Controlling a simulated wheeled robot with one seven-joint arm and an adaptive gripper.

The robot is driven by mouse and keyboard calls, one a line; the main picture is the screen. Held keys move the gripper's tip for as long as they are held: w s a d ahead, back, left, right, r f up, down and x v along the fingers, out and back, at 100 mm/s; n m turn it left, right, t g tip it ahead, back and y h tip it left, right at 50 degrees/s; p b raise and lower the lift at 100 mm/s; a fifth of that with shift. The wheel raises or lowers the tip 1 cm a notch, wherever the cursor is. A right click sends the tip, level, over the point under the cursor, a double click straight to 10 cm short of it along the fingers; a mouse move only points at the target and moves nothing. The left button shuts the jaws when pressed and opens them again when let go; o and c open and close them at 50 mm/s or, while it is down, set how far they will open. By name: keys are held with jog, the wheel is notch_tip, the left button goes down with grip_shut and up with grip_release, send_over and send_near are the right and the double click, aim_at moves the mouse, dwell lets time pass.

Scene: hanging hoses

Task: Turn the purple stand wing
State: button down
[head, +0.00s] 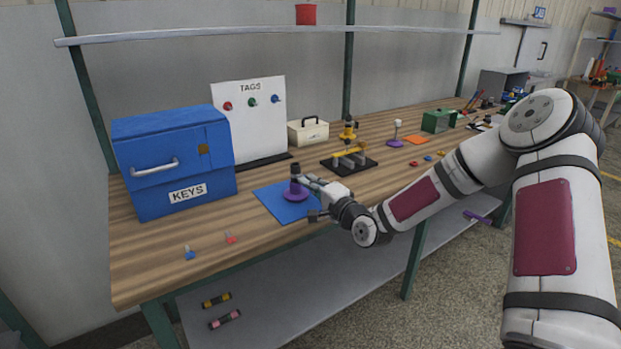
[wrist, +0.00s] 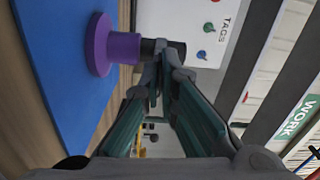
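The purple stand (head: 295,192) stands upright on a blue mat (head: 272,206) near the table's front edge. It has a round purple base, a purple post and a dark top. In the wrist view the purple stand (wrist: 122,48) lies sideways, with its dark top (wrist: 178,48) pointing right. My gripper (head: 305,178) reaches it from the right. In the wrist view my gripper (wrist: 165,68) has its fingers drawn together at the dark top, with a small grey part, seemingly the wing, between the tips. The fingertips hide most of the wing.
A blue KEYS box (head: 172,162) stands left of the mat, with a white TAGS board (head: 250,130) behind. A black base with yellow parts (head: 348,162) is close behind my gripper. Small blue and pink pieces lie at the front left, where the tabletop is mostly clear.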

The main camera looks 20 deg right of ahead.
jog(key=m+p, duration=0.1)
jog(key=m, duration=0.2)
jog(key=shift+d+f+m+p, duration=0.1)
jog(key=shift+m+p, duration=0.2)
jog(key=shift+m, duration=0.1)
jog(key=m, duration=0.3)
jog(key=shift+f+m+p, duration=0.1)
jog(key=shift+m+p, duration=0.2)
jog(key=shift+p, duration=0.05)
jog(key=m, duration=0.4)
jog(key=shift+f+m, duration=0.1)
jog(key=shift+m, duration=1.3)
jog(key=shift+a, duration=0.2)
jog(key=c, duration=1.8)
grip_release()
jog(key=shift+c, duration=0.2)
jog(key=shift+s, duration=0.15)
